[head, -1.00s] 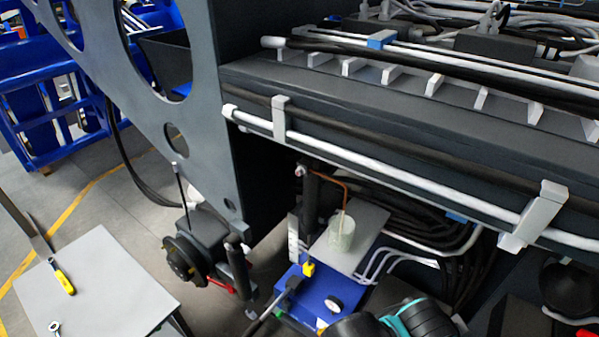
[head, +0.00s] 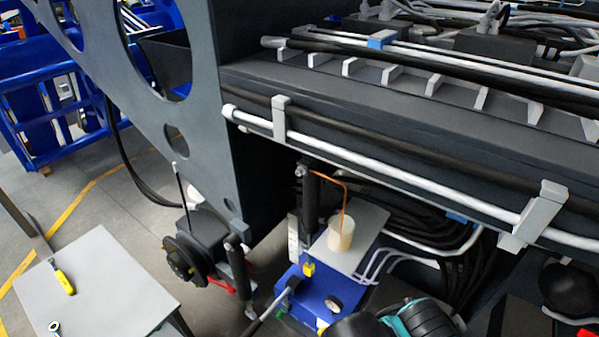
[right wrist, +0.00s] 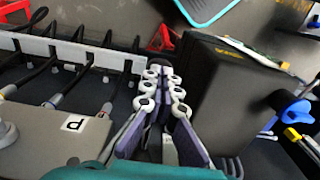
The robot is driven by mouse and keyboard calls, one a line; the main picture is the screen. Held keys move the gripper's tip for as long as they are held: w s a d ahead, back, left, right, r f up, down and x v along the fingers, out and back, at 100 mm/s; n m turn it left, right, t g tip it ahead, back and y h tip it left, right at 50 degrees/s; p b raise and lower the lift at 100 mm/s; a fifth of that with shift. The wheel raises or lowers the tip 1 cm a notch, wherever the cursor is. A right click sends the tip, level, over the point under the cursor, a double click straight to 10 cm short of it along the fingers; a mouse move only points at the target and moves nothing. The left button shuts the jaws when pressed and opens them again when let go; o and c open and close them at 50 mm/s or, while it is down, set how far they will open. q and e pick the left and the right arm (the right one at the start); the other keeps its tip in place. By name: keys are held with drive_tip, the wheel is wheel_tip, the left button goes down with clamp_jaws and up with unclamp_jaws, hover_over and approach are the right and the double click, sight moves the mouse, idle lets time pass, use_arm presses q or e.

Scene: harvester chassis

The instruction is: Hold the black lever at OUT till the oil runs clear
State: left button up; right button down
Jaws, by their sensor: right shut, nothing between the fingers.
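A blue box (head: 330,293) stands under the chassis at bottom centre of the head view. A black lever-like part with a rod (head: 291,287) lies against its left side, near a yellow block (head: 308,269); no OUT mark is legible. A copper-coloured tube (head: 345,195) bends down into a cream cup (head: 341,234) on a grey plate (head: 366,228). I cannot see any oil stream clearly. My right gripper (right wrist: 165,85) is shut and empty in the right wrist view, between hose fittings and a dark box, apart from the lever. My left gripper is out of view.
A block marked P (right wrist: 73,124) and several hoses are left of the right gripper; a dark box (right wrist: 225,95) is right. In the head view, the chassis beam (head: 400,130) overhangs the cup. A grey table (head: 100,285) with a yellow-handled tool stands at left.

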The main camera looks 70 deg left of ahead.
idle(0.3)
wheel_tip(320, 180, up, 8)
drive_tip(key=p, duration=0.5)
drive_tip(key=shift+f, duration=0.25)
wheel_tip(320, 180, up, 12)
idle(0.4)
drive_tip(key=shift+d, duration=0.1)
drive_tip(key=s+d+f+m+t+b, duration=0.2)
drive_tip(key=d+f+m+t+b, duration=0.1)
drive_tip(key=d+f+b, duration=0.6)
drive_tip(key=s+d+f+m+t+b, duration=0.3)
drive_tip(key=d+f+m+t+b, duration=0.1)
drive_tip(key=d+f+b, duration=0.5)
wheel_tip(320, 180, down, 3)
drive_tip(key=b, duration=0.3)
drive_tip(key=shift+s+r, duration=0.15)
drive_tip(key=shift+s, duration=0.1)
